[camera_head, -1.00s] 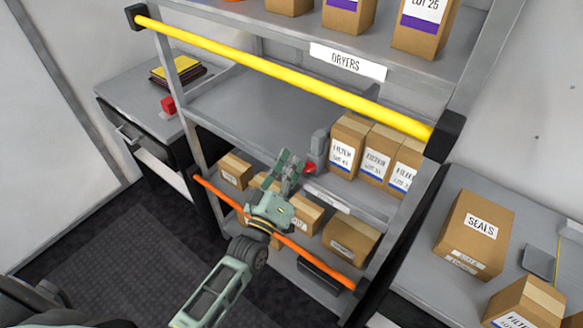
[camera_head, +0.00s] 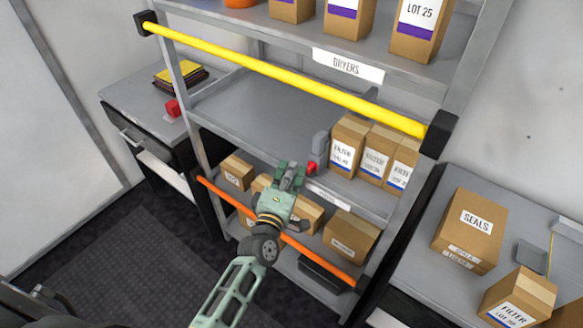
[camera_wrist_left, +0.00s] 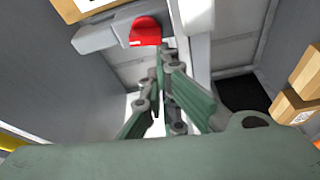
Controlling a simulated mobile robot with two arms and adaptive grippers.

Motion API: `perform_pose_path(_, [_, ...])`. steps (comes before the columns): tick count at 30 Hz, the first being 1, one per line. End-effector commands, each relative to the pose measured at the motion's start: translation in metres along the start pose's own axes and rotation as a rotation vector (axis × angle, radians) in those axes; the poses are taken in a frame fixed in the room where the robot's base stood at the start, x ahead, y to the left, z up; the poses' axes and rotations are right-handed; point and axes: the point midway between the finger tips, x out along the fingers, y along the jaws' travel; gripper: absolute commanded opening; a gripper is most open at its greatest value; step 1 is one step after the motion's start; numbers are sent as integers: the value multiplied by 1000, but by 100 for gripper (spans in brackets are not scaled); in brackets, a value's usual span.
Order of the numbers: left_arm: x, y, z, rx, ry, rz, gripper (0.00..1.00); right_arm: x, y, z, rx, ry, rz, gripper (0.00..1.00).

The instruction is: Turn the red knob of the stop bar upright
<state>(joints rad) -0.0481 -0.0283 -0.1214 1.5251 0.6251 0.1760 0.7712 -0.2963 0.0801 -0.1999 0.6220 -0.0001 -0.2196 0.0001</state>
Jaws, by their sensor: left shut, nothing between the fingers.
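The red knob (camera_head: 312,168) sits at the front of a small grey block (camera_head: 320,144) on the middle shelf, left of the filter boxes. It also shows at the top of the left wrist view as a red knob (camera_wrist_left: 145,31) on a grey body. My left gripper (camera_head: 291,168) is shut and empty, close to the left of the knob in the head view. In the left wrist view its fingers (camera_wrist_left: 165,55) point toward the knob, just below it; I cannot tell whether they touch. A yellow bar (camera_head: 290,82) crosses the shelf front. My right gripper is not in view.
An orange bar (camera_head: 325,265) crosses the lower shelf behind my left arm. Filter boxes (camera_head: 375,150) stand right of the knob. A side table with a seals box (camera_head: 470,230) is at right. A red object (camera_head: 173,107) sits on the left cabinet.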

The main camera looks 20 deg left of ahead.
Motion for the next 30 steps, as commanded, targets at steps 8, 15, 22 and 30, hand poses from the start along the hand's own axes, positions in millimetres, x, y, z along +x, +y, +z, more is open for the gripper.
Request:
perform_pose_path(8, [0, -1, 1, -35, -1, -12, 0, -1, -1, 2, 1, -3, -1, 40])
perform_pose_path(15, [0, -2, 1, -42, -1, -15, 0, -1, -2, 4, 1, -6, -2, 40])
perform_pose_path(22, [0, -2, 1, -44, -1, -16, 0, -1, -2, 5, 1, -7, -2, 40])
perform_pose_path(30, [0, -2, 1, -45, -1, -16, 0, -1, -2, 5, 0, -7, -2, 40])
